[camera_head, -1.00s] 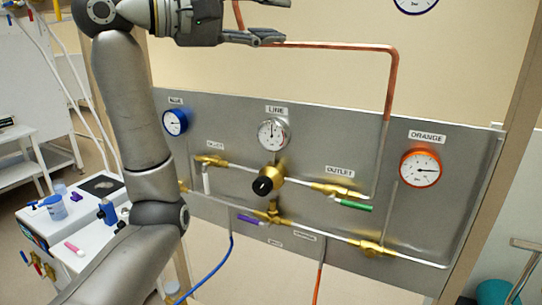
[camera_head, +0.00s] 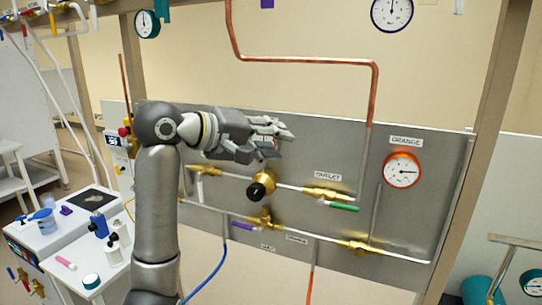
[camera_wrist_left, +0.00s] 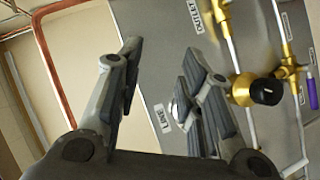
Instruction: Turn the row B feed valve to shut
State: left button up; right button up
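No label reading row B feed is legible. The grey panel (camera_head: 405,215) carries brass valves: one at the upper left with a white lever (camera_head: 189,181), one under OUTLET with a green lever (camera_head: 343,207), and one below with a purple lever (camera_head: 243,226). The purple lever also shows in the left wrist view (camera_wrist_left: 312,93). A brass regulator with a black knob (camera_head: 257,191) sits in the middle. My left gripper (camera_head: 283,142) is open and empty, in front of the panel's upper part, above the regulator. It hides the LINE gauge in the head view. My right gripper is not in view.
An orange gauge (camera_head: 402,170) is at the panel's right. A copper pipe (camera_head: 372,95) runs down into the panel. Blue (camera_head: 214,262) and orange hoses hang below. A white bench (camera_head: 45,240) with bottles stands at the left. A wooden post (camera_head: 487,130) stands right of the panel.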

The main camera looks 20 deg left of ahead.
pick_arm(q)
jog(key=shift+f, duration=1.55)
jog(key=shift+d, duration=0.1)
